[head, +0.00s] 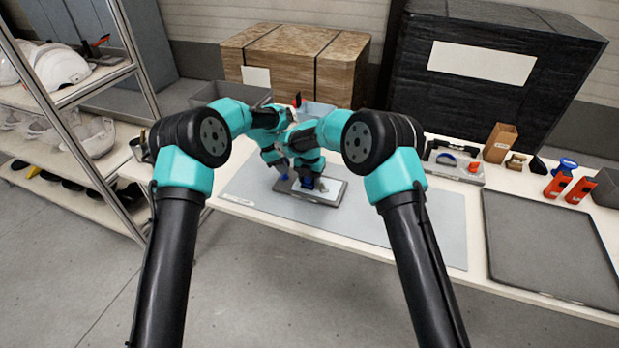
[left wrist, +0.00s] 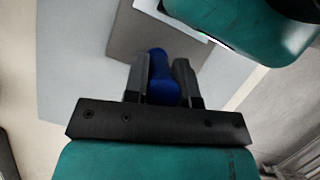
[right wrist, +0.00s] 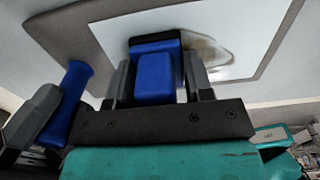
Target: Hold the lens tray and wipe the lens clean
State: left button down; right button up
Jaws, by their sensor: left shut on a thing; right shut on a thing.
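The lens tray (head: 333,199) is a flat grey plate on the mat, with a pale lens sheet (right wrist: 235,22) on it. A brownish smudge (right wrist: 208,52) marks the sheet beside the wiper. My left gripper (left wrist: 162,82) is shut on an upright blue handle (left wrist: 158,72) at the tray's left side; the handle also shows in the right wrist view (right wrist: 72,88). My right gripper (right wrist: 160,80) is shut on a blue wiper block (right wrist: 154,72) with a dark pad, over the lens. Whether the pad touches the sheet I cannot tell.
The grey-blue mat (head: 400,228) is clear right of the tray. A shelf with helmets (head: 62,66) stands left. My two arms are close together.

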aim_at(327, 188)
jog(key=shift+d, duration=0.1)
jog(key=shift+s+d, duration=0.4)
jog(key=shift+d, duration=0.6)
jog(key=shift+s+d, duration=0.35)
jog(key=shift+d, duration=0.7)
jog(key=shift+s+d, duration=0.4)
jog(key=shift+d, duration=0.6)
jog(key=shift+a, duration=0.1)
jog(key=shift+w+a, duration=0.4)
jog(key=shift+a, duration=0.6)
jog(key=shift+w+a, duration=0.35)
jog(key=shift+a, duration=0.7)
jog(key=shift+w+a, duration=0.4)
jog(key=shift+a, duration=0.6)
jog(key=shift+s+d, duration=0.4)
jog(key=shift+d, duration=0.65)
jog(key=shift+s+d, duration=0.35)
jog(key=shift+d, duration=0.7)
jog(key=shift+s+d, duration=0.4)
jog(key=shift+d, duration=0.65)
jog(key=shift+a, duration=0.1)
jog(key=shift+w+a, duration=0.4)
jog(key=shift+a, duration=0.6)
jog(key=shift+w+a, duration=0.35)
jog(key=shift+a, duration=0.7)
jog(key=shift+w+a, duration=0.4)
jog(key=shift+a, duration=0.6)
jog(key=shift+d, duration=0.1)
